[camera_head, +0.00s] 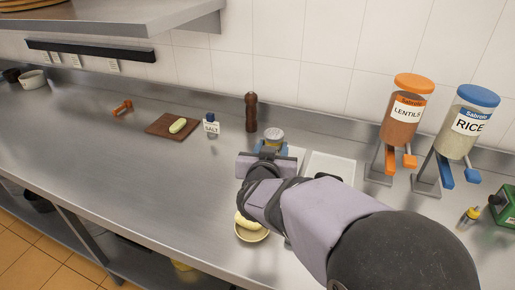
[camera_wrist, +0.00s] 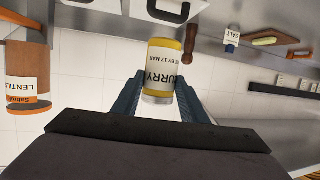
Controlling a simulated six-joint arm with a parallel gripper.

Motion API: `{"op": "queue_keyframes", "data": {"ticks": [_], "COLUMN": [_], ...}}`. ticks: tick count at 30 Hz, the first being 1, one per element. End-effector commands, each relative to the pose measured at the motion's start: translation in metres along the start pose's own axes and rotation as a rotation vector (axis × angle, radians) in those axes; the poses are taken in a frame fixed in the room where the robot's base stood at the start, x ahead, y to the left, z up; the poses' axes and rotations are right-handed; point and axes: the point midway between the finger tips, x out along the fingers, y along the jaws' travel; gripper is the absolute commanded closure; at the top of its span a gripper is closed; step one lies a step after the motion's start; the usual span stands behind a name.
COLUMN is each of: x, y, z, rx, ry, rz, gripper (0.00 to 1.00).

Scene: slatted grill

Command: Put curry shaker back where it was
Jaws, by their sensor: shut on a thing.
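The curry shaker (camera_wrist: 162,65) has a yellow body, a white label reading "CURRY" and a greyish lid. In the head view its lid (camera_head: 273,134) shows just beyond my gripper (camera_head: 269,147). My gripper is shut on the shaker, with blue fingers on both sides of it, as the wrist view (camera_wrist: 160,84) shows. The wrist picture is upside down; the shaker looks roughly upright, lid up. My wrist hides its lower part in the head view, so I cannot tell whether its base touches the counter.
A dark pepper mill (camera_head: 251,112) and a salt shaker (camera_head: 211,127) stand left of my gripper, near a cutting board (camera_head: 160,128). A white tray (camera_head: 332,165) and the lentils (camera_head: 404,112) and rice (camera_head: 467,122) dispensers are right. A bowl (camera_head: 252,236) is in front. The left counter is mostly clear.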

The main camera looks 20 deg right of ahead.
Motion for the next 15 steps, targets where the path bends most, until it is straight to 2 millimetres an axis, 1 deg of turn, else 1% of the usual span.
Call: {"op": "queue_keyframes", "data": {"ticks": [2, 5, 8, 15], "x": [-0.003, -0.003, -0.002, 0.004], "y": [-0.006, -0.016, -0.026, -0.057], "z": [-0.004, 0.003, 0.015, 0.053], "rx": [-0.005, -0.015, -0.024, -0.044], "ry": [0.000, -0.005, -0.007, -0.015], "rz": [-0.013, -0.033, -0.055, -0.106], "gripper": [0.85, 0.85, 0.85, 0.85]}}
